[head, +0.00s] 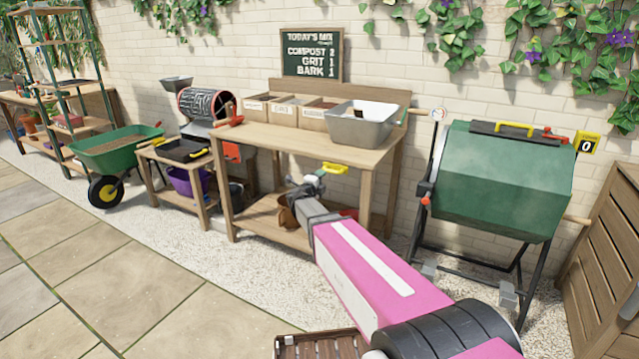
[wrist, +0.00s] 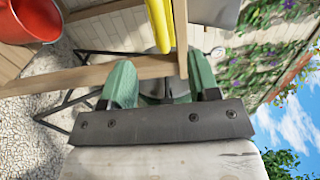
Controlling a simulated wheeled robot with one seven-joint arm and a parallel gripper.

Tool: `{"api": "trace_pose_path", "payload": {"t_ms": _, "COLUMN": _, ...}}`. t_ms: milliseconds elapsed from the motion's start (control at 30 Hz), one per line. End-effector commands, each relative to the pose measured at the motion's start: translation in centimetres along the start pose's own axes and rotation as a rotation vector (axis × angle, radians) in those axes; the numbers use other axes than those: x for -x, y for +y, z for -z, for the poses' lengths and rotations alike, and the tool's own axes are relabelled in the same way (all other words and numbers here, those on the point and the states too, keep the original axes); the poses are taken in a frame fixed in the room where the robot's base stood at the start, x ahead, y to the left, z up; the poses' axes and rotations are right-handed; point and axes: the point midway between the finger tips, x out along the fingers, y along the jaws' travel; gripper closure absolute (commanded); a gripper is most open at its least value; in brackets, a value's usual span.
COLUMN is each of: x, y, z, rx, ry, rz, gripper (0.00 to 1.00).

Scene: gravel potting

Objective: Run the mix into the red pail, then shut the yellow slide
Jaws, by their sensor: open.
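The yellow slide handle (head: 334,168) shows at the front of the bench, below the grey tub (head: 362,127). In the wrist view a yellow bar (wrist: 158,25), seemingly the same handle, lies just beyond my fingertips. My gripper (wrist: 160,85) is open, with nothing seen between its green fingers. In the head view my gripper (head: 314,182) is beside the handle, mostly hidden by my wrist. The red pail (wrist: 32,18) is cut off at the upper left of the wrist view; its contents are not visible. A red sliver (head: 348,213) under the bench may be the pail.
The wooden bench (head: 300,141) carries several wooden bins (head: 285,112) beside the tub. A green drum (head: 505,185) on a stand is at right, a green wheelbarrow (head: 115,147) at left. A slatted wooden crate (head: 320,345) lies low in front. The left paving is clear.

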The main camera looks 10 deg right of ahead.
Motion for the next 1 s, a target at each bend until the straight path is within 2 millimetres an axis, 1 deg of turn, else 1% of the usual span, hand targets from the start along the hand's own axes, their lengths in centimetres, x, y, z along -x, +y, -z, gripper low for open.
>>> {"api": "trace_pose_path", "payload": {"t_ms": 900, "x": -7.9, "y": 0.0, "z": -0.1, "rx": 0.001, "ry": -0.001, "rz": 0.001, "gripper": 0.45}}
{"api": "trace_pose_path", "payload": {"t_ms": 933, "x": -8.2, "y": 0.0, "z": -0.1, "rx": 0.001, "ry": -0.001, "rz": 0.001, "gripper": 0.45}}
{"api": "trace_pose_path", "payload": {"t_ms": 1000, "x": -8.0, "y": 0.0, "z": 0.0, "rx": 0.001, "ry": -0.001, "rz": 0.001, "gripper": 0.45}}
